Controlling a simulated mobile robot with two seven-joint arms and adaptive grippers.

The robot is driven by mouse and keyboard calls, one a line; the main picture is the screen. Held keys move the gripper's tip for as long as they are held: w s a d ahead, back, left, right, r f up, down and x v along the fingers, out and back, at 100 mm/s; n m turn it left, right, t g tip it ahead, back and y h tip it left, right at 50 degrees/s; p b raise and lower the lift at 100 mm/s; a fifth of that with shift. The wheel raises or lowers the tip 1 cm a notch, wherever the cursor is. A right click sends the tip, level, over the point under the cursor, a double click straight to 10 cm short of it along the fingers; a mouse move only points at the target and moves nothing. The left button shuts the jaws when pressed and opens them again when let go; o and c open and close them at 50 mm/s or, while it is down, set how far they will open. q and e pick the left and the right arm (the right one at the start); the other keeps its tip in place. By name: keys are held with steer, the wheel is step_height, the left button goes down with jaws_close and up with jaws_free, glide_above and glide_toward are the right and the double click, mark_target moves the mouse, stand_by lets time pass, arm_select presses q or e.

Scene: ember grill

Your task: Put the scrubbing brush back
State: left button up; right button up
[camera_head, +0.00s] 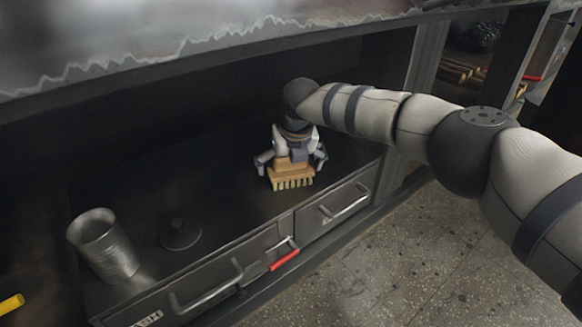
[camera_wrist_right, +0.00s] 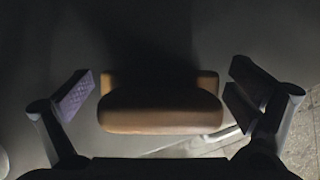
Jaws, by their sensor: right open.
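The scrubbing brush (camera_head: 291,177) has a wooden body and pale bristles. In the head view it stands bristles down on the dark shelf (camera_head: 225,200), near the front edge above the drawers. My right gripper (camera_head: 291,168) reaches in from the right and is over the brush, with one finger on each side of it. In the right wrist view the brush's wooden body (camera_wrist_right: 160,108) lies between the open fingers of the gripper (camera_wrist_right: 160,95), with a visible gap on both sides. My left gripper is in neither view.
A ribbed metal cup (camera_head: 103,245) and a dark round lid-like object (camera_head: 180,234) stand on the shelf at left. Drawers with handles (camera_head: 345,203) and a red handle (camera_head: 284,260) run along the front. The counter (camera_head: 200,45) overhangs the shelf. Speckled floor lies at right.

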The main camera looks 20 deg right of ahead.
mark_target(293, 173)
steer(key=p+v, duration=0.4)
steer(key=v, duration=0.2)
steer(key=shift+s+r, duration=0.15)
steer(key=shift+s, duration=0.15)
arm_select(q)
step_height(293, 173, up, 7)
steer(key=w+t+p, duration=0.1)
steer(key=p, duration=0.5)
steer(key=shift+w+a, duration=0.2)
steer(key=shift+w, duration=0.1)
arm_select(e)
steer(key=s, duration=1.1)
steer(key=shift+f, duration=0.45)
